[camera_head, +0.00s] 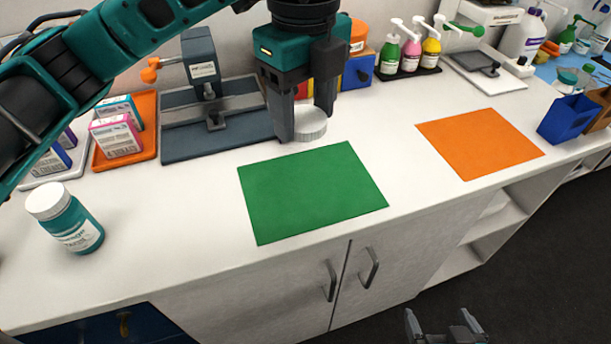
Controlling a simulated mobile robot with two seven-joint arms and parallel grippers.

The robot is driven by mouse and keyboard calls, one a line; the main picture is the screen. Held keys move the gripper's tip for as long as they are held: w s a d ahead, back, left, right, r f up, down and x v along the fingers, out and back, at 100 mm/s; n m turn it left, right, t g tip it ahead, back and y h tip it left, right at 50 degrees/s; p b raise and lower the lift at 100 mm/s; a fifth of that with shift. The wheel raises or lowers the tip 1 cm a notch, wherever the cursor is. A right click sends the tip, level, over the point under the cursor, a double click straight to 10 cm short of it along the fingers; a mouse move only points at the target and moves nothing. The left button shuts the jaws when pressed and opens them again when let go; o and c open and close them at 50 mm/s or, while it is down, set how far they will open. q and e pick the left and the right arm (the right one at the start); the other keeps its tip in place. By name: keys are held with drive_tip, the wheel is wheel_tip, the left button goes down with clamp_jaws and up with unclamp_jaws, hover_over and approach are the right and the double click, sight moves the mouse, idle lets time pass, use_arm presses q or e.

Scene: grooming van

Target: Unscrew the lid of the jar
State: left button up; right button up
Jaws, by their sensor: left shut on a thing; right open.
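A teal jar (78,232) with a white label and a white top (45,199) stands upright on the counter at the left. My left gripper (306,112) points down near the back of the counter, behind the green mat. It is shut on a white, round, ridged, lid-like piece (311,124), low over or on the counter; I cannot tell whether it touches. Its fingers hide part of that piece. My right gripper (446,326) is open and empty at the bottom edge, in front of the counter and apart from everything.
A green mat (312,192) and an orange mat (480,142) lie bare on the white counter. A grey clamp stand (210,118), an orange tray (148,110) with boxes, and pump bottles (431,52) line the back. A blue bin (566,120) stands at the right.

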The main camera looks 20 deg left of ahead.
sight(305, 215)
use_arm(q)
drive_tip(key=shift+f, duration=0.2)
wheel_tip(305, 215, down, 19)
drive_tip(key=shift+f, duration=0.2)
drive_tip(key=shift+f, duration=0.1)
drive_tip(key=o, duration=1.1)
drive_tip(key=shift+o, duration=0.3)
